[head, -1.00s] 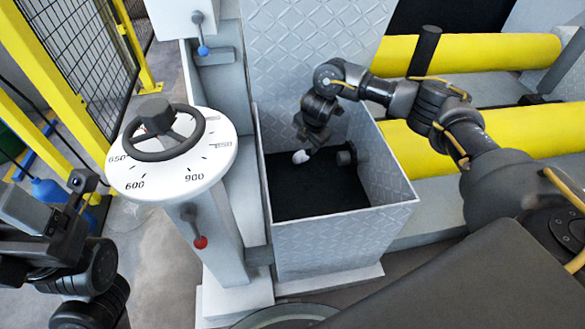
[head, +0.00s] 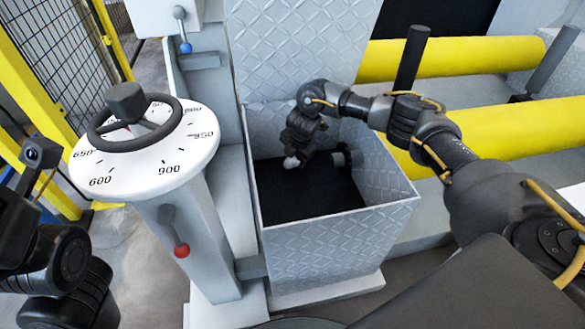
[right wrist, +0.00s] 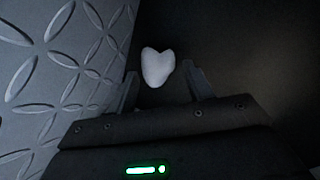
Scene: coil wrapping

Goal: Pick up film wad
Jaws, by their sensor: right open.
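The film wad (head: 291,162) is a small white lump inside the deep grey metal bin, near its back left. In the right wrist view the wad (right wrist: 158,67) looks pale and heart-shaped against the dark bin floor. My right gripper (head: 297,152) reaches down into the bin, right at the wad, and partly hides it in the head view. In the right wrist view its two fingers (right wrist: 160,78) are apart, with the wad between and just beyond their tips; no grip on it shows. My left arm shows at the lower left, but its fingers do not.
The patterned bin walls (head: 337,235) rise around my right gripper; the left wall is close in the wrist view (right wrist: 50,55). A dial with a handwheel (head: 146,150) stands left of the bin. Yellow rollers (head: 480,140) lie behind my right arm.

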